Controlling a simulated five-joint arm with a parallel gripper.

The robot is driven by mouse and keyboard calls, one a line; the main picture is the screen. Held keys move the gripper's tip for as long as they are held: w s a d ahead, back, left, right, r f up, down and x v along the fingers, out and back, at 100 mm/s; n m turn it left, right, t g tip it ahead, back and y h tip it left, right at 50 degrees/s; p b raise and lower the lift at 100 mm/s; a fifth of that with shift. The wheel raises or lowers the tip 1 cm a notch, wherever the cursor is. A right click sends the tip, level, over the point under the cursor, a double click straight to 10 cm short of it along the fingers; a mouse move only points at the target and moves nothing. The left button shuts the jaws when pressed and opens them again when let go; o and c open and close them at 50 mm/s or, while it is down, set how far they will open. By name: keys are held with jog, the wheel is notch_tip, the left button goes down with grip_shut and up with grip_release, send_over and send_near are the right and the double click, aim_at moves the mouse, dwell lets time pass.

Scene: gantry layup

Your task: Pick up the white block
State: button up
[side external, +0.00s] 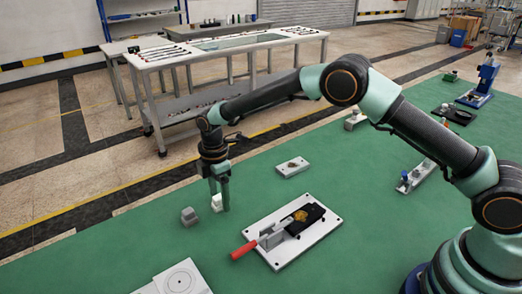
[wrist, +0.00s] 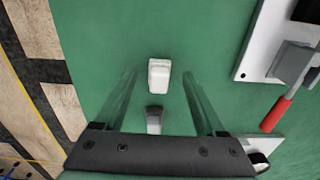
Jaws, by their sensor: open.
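The white block (wrist: 159,74) lies on the green work surface in the wrist view, ahead of and between the lines of my two fingers. It also shows in the side external view (side external: 216,202), partly hidden by a finger. My gripper (side external: 219,194) points down at the block, with its fingers close around or beside it; I cannot tell if they touch it. In the wrist view my gripper (wrist: 160,100) is open, with a clear gap between the fingers. A grey block (side external: 189,216) sits just left of the white block in the side view and nearer my palm in the wrist view (wrist: 154,119).
A white plate with a red-handled clamp (side external: 240,250) stands right of the blocks. A small light plate (side external: 292,167) lies behind it, and a white plate with a circle (side external: 180,278) at the front. Green surface (side external: 110,245) left of the blocks is clear.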

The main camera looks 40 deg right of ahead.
aim_at(220, 196)
jog(key=shift+f, duration=0.45)
grip_shut()
notch_tip(220, 196, up, 20)
dwell(0.5)
